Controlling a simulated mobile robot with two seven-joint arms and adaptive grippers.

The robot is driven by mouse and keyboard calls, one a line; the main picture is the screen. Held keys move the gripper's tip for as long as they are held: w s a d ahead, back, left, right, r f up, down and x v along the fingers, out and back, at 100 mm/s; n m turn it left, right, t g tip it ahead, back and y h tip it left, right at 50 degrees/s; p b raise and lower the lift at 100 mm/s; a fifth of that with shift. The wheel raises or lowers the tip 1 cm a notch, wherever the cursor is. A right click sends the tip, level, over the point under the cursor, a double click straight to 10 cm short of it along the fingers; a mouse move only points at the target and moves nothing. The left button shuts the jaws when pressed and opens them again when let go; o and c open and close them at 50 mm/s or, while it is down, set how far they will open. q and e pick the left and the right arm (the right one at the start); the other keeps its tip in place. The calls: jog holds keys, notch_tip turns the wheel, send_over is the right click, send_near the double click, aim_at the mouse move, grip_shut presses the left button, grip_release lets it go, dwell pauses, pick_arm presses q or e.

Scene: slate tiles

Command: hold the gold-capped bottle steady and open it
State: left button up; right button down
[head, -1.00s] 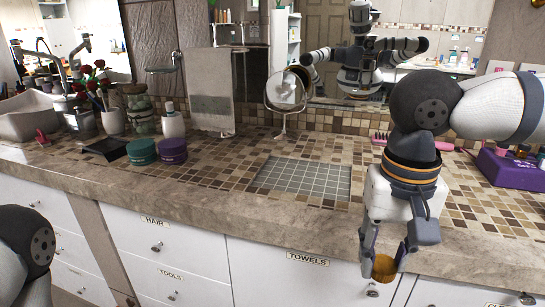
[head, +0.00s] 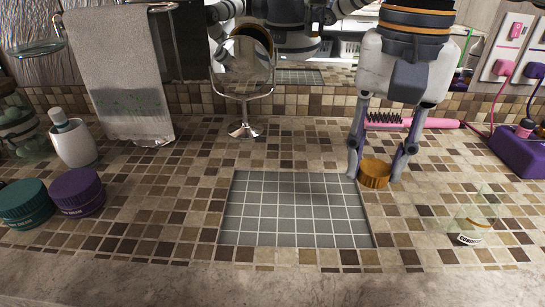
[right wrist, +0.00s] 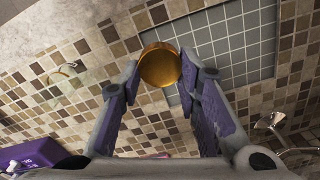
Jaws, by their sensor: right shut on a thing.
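The cap also shows between the fingers in the right wrist view (right wrist: 160,65). I cannot tell whether the cap touches the counter. No bottle is visible under it. A clear glass vessel (head: 478,222) with a small white label stands on the tiles to the right of the mat. It is faint, and shows no gold cap on it. It also shows at the left in the right wrist view (right wrist: 65,75). My left gripper is out of view.
The grey tiled mat (head: 295,210) is empty. A pink brush (head: 410,122) lies behind the right gripper, and a purple box (head: 520,150) stands at right. A round mirror (head: 245,75), white bottle (head: 73,143), and purple (head: 77,192) and teal (head: 26,203) tubs stand left.

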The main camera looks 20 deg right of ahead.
jog(key=w+f, duration=0.4)
jog(key=w, duration=0.4)
send_over(304, 190)
jog(key=f, duration=0.4)
jog(key=shift+s+d+f, duration=0.1)
jog(key=shift+s+f, duration=0.3)
jog(key=shift+w+f, duration=0.25)
jog(key=shift+f, duration=0.05)
jog(key=shift+w+f, duration=0.2)
jog(key=shift+f, duration=1.5)
jog(key=shift+f, duration=0.15)
jog(key=shift+f, duration=0.4)
jog(key=c, duration=1.2)
grip_release()
